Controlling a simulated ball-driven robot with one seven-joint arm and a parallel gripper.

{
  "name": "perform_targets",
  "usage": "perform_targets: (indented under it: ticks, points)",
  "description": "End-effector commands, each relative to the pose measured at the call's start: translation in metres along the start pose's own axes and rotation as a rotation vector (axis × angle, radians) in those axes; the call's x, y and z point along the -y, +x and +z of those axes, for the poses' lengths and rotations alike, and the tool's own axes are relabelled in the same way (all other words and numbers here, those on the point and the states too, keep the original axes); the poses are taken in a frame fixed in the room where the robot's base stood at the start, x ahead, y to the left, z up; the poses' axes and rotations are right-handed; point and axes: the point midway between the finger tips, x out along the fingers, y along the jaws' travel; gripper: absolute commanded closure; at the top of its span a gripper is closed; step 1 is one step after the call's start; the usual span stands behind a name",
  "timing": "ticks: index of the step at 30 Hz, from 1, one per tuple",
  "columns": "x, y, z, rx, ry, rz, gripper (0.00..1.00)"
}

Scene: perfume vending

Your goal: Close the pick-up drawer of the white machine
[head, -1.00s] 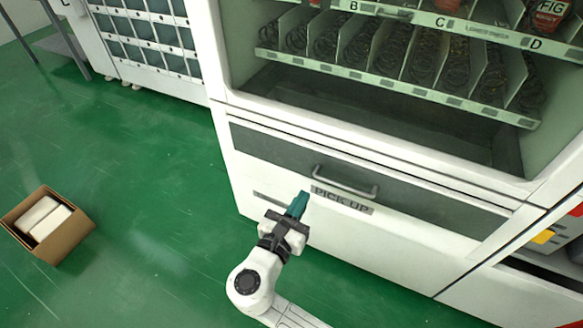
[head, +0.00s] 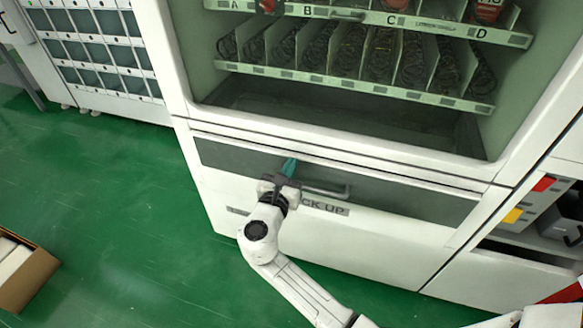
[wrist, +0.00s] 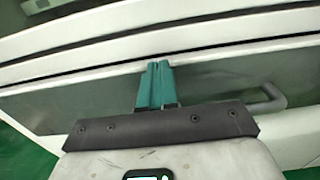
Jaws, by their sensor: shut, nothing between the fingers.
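The pick-up drawer (head: 400,199) is a dark grey panel low on the white machine (head: 330,248). It looks flush with the machine's front in the head view. Its grey bar handle (head: 330,191) is partly hidden by my gripper; the handle's right end also shows in the wrist view (wrist: 268,99). My gripper (head: 289,166) has teal fingers, shut and empty. It is at the drawer front, just left of the handle. In the wrist view the fingertips (wrist: 156,68) reach the panel's upper part; I cannot tell whether they touch it. The "PICK UP" label is partly covered.
Shelves with spiral coils (head: 350,55) are above the drawer. An open cardboard box (head: 30,283) stands on the green floor at left. A cabinet with many small windows (head: 95,50) is at the back left. Another machine (head: 535,225) adjoins at right. The floor at left is mostly clear.

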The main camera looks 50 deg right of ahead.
Motion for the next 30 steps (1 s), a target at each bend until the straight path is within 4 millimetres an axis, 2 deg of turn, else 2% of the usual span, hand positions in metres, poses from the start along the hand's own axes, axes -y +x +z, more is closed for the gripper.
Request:
perform_targets:
  ticks: [4, 14, 21, 30]
  points:
    - [0.0, 0.007, 0.0, 0.0, 0.0, 0.0, 1.0]
    - [0.0, 0.008, 0.0, 0.0, 0.0, 0.0, 1.0]
    - [0.0, 0.032, 0.002, 0.0, 0.0, -0.002, 1.0]
    - [-0.001, 0.035, 0.002, -0.001, 0.005, 0.001, 1.0]
